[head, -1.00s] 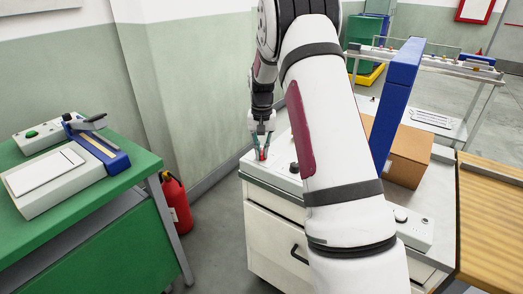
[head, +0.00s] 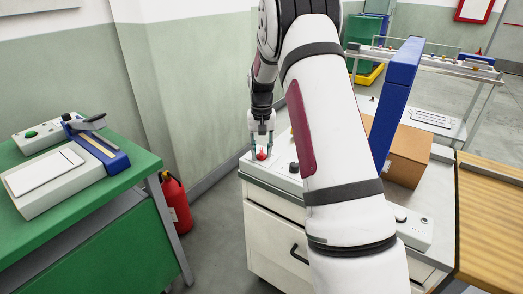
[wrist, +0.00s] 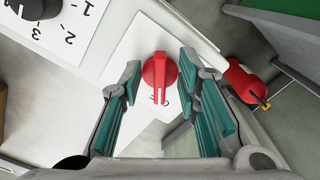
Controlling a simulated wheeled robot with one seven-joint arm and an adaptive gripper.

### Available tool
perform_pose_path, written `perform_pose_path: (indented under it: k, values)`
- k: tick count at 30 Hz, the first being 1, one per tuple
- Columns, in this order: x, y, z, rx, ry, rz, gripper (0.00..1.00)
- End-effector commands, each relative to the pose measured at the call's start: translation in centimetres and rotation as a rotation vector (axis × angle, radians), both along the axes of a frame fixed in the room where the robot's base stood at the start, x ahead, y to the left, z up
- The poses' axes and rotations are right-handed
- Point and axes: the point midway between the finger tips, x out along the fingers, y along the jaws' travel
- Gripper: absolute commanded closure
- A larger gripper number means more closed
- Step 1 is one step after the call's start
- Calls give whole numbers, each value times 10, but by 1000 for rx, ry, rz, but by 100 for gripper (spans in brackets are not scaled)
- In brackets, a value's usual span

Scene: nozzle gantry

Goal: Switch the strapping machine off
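The strapping machine is a white cabinet (head: 275,235) with a blue arch (head: 398,95). A red rotary knob (head: 262,154) sits on a white plate at the cabinet's left end. In the wrist view the red knob (wrist: 159,76) has its ridge pointing towards the bottom of the picture, at a dark marking that is partly hidden. My gripper (head: 262,144) is above the red knob, its fingers apart. In the wrist view my gripper (wrist: 163,95) is open, one finger on each side of the knob, with gaps showing.
A black knob (wrist: 40,8) with a numbered scale is close by; it also shows in the head view (head: 294,167). A cardboard box (head: 408,155) stands behind the arch. A green bench (head: 110,190) and a fire extinguisher (head: 178,200) are to the left.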

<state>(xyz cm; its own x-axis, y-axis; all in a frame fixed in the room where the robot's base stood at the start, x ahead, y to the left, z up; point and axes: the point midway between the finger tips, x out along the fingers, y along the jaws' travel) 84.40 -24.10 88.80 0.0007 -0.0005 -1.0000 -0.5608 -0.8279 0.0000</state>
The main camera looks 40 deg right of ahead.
Motion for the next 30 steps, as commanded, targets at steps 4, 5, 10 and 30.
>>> perform_pose_path:
  k: [4, 5, 10, 30]
  values:
    - [0, 0, 2, 0, 0, -1, 70]
    - [0, 0, 4, 0, 0, -1, 70]
    - [1, 0, 27, -2, -5, -1, 70]
    - [0, 0, 120, -1, -1, 0, 70]
